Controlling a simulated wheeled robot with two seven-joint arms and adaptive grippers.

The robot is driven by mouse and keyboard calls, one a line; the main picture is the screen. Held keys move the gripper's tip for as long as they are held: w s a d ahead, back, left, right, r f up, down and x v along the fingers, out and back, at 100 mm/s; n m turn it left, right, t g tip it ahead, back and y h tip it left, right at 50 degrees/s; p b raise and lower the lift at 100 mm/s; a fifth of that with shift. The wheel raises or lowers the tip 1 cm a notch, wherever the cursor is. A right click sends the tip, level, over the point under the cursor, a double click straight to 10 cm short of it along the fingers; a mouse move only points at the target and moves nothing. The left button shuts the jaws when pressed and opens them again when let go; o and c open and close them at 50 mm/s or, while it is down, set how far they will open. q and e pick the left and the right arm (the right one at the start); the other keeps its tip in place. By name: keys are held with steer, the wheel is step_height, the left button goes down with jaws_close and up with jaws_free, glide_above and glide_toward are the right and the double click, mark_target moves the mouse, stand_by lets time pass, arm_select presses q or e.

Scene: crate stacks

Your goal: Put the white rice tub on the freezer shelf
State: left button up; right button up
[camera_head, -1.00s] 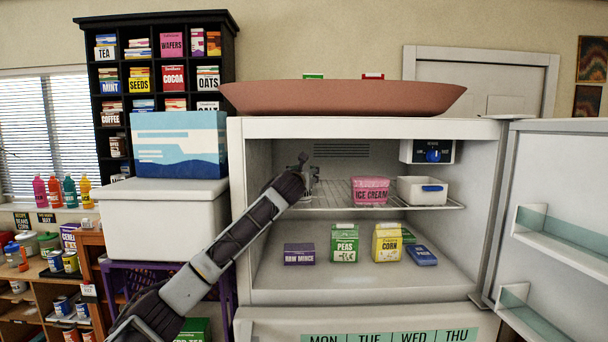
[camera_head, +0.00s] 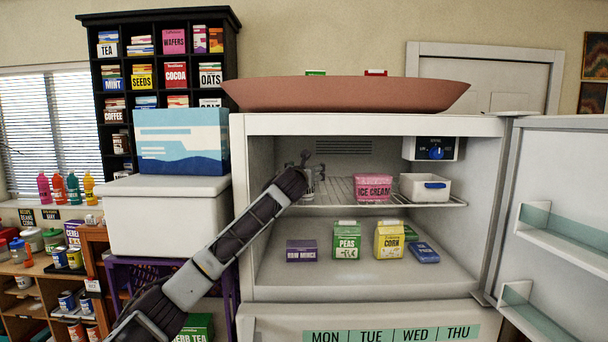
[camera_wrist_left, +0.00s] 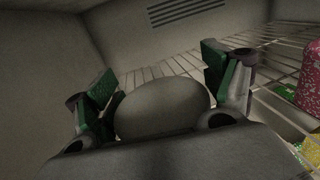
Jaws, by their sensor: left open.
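My left gripper (camera_head: 309,163) reaches into the freezer compartment at the left end of the wire shelf (camera_head: 338,187). In the left wrist view its two green-padded fingers (camera_wrist_left: 160,78) are spread apart. A pale, rounded tub (camera_wrist_left: 162,108), which looks like the white rice tub, sits between them. A small pale part of it (camera_head: 309,184) shows below the fingers in the head view, at shelf level. The gripper's body hides its near side, and I cannot tell whether a finger touches it. My right gripper is not in view.
A pink ice cream tub (camera_head: 373,187) and a white bin (camera_head: 425,186) stand farther right on the shelf. Raw mince (camera_head: 301,251), peas (camera_head: 346,241) and corn (camera_head: 388,240) sit on the floor below. The freezer door (camera_head: 560,220) stands open at right.

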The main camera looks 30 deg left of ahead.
arm_select(q)
steer(key=shift+s, duration=0.1)
steer(key=shift+b+v, duration=0.75)
steer(key=shift+v, duration=1.2)
steer(key=b+v, duration=0.1)
steer(key=v, duration=0.5)
steer(key=shift+b, duration=0.4)
steer(key=shift+v, duration=1)
steer(key=shift+r, duration=0.1)
steer(key=shift+d, duration=0.1)
